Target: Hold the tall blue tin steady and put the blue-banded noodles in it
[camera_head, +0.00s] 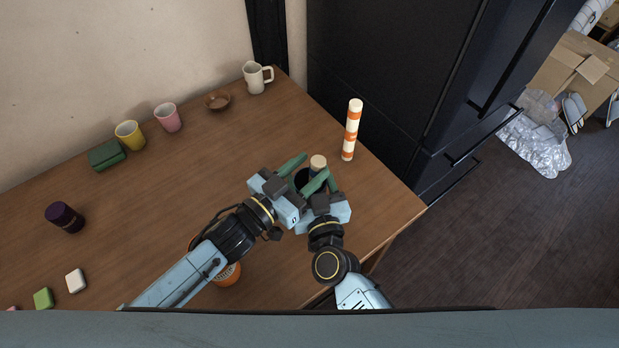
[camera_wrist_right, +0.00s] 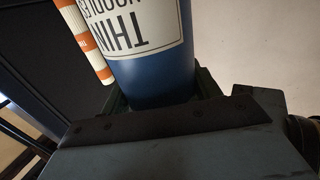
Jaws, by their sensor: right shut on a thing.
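The tall blue tin, labelled "THIN NOODLES", fills the right wrist view (camera_wrist_right: 155,82). My right gripper (camera_head: 325,185) is shut on it. In the head view only its dark mouth shows between green fingers. The blue-banded noodles (camera_head: 318,161) show a tan top with blue below, rising at the tin mouth's far right side; their lower part is hidden, so how deep they sit cannot be told. My left gripper (camera_head: 316,164) is around the noodles' top, its fingers spread wider than the pack.
An orange-and-white banded pack (camera_head: 352,130) stands upright behind the tin on the wooden table (camera_head: 200,165). A mug (camera_head: 256,78), brown bowl (camera_head: 217,101), and pink (camera_head: 168,117) and yellow cups (camera_head: 130,135) stand farther back. An orange item (camera_head: 229,274) lies beneath my left arm.

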